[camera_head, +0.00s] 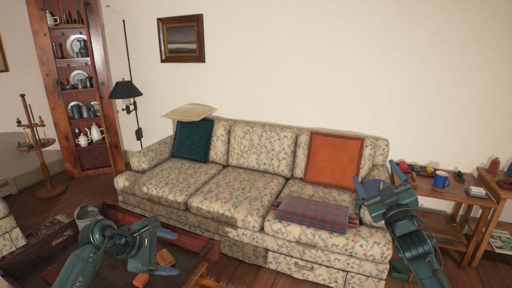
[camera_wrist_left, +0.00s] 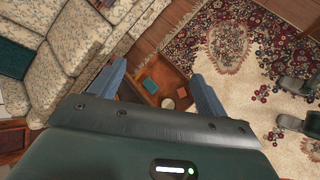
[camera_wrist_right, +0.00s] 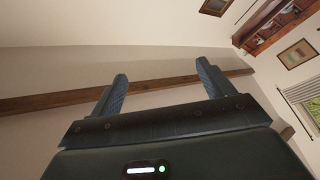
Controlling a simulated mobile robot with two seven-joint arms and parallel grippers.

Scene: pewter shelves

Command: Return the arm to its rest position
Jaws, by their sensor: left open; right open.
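My left gripper (camera_head: 168,252) is over the wooden coffee table at the lower left of the head view, its fingers pointing right. In the left wrist view its two blue fingers (camera_wrist_left: 158,85) stand apart with nothing between them but the table and floor beyond. My right gripper (camera_head: 378,178) is raised in front of the right end of the sofa, its fingers pointing up. In the right wrist view its fingers (camera_wrist_right: 162,84) are apart and empty, facing the wall and a ceiling beam. Both arms show only in part.
A floral sofa (camera_head: 190,185) with a folded plaid blanket (camera_head: 312,213) spans the middle. The dark wooden coffee table (camera_head: 130,216) carries small orange-brown blocks. A side table (camera_head: 440,189) with a blue mug (camera_head: 441,179) stands right. A patterned rug (camera_wrist_left: 232,45) lies beside the coffee table.

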